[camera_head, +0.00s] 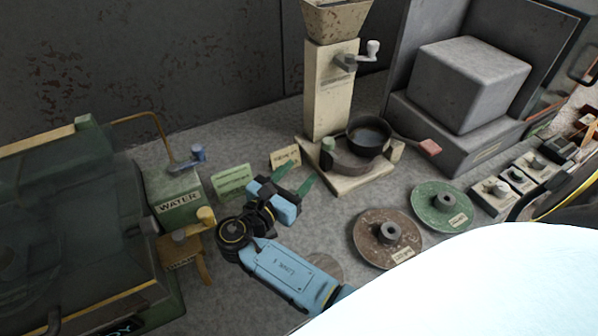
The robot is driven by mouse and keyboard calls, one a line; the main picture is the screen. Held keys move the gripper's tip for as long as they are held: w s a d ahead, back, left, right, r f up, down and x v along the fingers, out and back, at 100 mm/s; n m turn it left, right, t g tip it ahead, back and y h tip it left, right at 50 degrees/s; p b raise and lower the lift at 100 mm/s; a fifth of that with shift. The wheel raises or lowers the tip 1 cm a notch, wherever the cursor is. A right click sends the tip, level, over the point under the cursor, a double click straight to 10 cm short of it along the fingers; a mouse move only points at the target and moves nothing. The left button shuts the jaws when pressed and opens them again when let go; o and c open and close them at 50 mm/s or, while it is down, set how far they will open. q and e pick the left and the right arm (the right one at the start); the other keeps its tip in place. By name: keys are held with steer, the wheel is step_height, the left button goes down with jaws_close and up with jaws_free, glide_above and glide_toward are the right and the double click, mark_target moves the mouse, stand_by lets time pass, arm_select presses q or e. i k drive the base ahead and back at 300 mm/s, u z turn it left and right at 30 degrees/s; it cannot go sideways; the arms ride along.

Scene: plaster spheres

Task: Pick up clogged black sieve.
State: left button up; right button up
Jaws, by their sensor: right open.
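The black sieve (369,136) sits under the cream dispenser column, on its pale base. It looks like a round black pan, and its handle runs right to a pinkish-red grip (430,147). A dark curved band wraps the near side beneath it. My right gripper (294,179) is at the centre, on a light-blue arm, with two green fingers apart and nothing between them. It is left of and nearer than the sieve, not touching it. Whether the sieve's mesh is clogged cannot be made out. My left gripper is not in view.
The cream dispenser (328,90) with a crank stands behind the sieve. A brown disc (370,240) and a green disc (428,212) lie to the right front. A grey block (470,80) stands right. A green WATER box (176,208) and a dark tank (65,220) are left.

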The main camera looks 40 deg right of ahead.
mark_target(368, 136)
steer(key=k, duration=1)
